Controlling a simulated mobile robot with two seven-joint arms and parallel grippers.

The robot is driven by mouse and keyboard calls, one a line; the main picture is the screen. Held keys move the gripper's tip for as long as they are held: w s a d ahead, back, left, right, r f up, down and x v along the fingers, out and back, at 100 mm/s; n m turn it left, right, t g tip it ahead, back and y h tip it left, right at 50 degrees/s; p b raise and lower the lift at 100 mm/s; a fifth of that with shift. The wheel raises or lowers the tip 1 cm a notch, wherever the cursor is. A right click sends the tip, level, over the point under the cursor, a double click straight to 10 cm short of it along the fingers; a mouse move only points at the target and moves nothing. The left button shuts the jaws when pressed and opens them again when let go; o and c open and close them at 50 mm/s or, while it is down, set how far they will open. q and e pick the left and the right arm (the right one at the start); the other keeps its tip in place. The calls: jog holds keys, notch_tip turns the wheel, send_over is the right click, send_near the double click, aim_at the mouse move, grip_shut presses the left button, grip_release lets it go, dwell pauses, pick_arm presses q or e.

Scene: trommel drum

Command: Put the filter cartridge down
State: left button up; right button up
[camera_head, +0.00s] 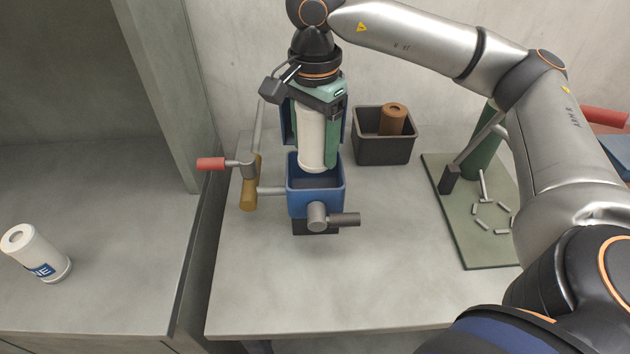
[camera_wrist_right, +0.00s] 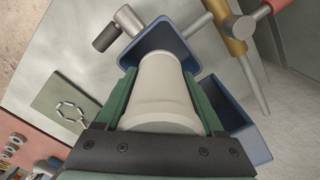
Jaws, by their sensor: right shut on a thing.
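My right gripper (camera_head: 315,160) is shut on a white filter cartridge (camera_head: 311,138), its green fingers on either side. The cartridge hangs upright, lower end down, over the open top of a blue box-shaped housing (camera_head: 316,203). In the right wrist view the cartridge (camera_wrist_right: 160,85) points at the opening of the blue housing (camera_wrist_right: 153,37). I cannot tell whether its end is just above the rim or slightly inside. My left gripper is not in view.
A dark bin (camera_head: 384,150) holds a brown cylinder (camera_head: 393,119). A red-handled crank (camera_head: 211,164) is left of the housing, a green board (camera_head: 470,225) to the right. The table's front is clear.

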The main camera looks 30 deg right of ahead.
aim_at(315, 126)
notch_tip(315, 126, down, 9)
jog(key=shift+r, duration=0.2)
dwell(0.3)
jog(key=shift+f, duration=0.2)
jog(key=o, duration=1.2)
jog(key=shift+o, duration=0.2)
jog(key=shift+r, duration=0.1)
notch_tip(315, 126, up, 12)
jog(key=shift+r, duration=0.15)
